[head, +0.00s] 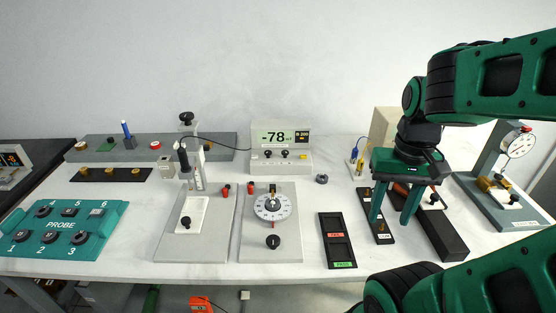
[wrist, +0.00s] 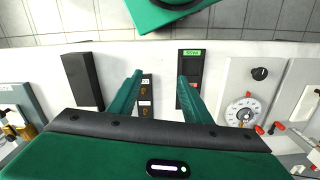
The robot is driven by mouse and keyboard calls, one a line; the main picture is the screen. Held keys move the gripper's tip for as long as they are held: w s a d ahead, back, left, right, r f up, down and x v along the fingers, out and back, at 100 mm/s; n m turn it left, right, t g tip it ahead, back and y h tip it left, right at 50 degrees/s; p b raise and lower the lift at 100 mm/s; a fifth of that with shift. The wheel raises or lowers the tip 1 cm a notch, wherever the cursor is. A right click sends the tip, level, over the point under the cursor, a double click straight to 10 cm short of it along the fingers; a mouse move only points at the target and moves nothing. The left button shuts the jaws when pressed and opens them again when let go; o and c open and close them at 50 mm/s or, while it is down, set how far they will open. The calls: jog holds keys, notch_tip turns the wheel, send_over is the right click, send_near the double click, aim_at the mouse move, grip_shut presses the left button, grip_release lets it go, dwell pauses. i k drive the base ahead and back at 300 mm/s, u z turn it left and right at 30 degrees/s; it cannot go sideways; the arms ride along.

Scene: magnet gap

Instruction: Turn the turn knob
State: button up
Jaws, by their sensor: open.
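A black turn knob (head: 273,241) sits on the front part of a grey plate (head: 291,252), in front of a round white dial (head: 272,206). In the wrist view the knob (wrist: 260,73) is at the upper right, above the dial (wrist: 243,111). My gripper (head: 390,220) is green, points down and is open. It is well to the right of the knob, over a narrow black strip with small labels (head: 381,236). In the wrist view nothing is between the fingers of my gripper (wrist: 160,77) at their height. The knob is fully visible and untouched.
A black tray with red and green labels (head: 337,240) lies between my gripper and the plate. A long black block (head: 440,240) and a dial gauge stand (head: 505,190) are to the right.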

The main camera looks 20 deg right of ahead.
aim_at(273, 241)
jog(key=z, duration=1.55)
jog(key=k, duration=1.35)
jog(key=u, duration=1.4)
jog(key=i, duration=1)
jog(key=z, duration=0.05)
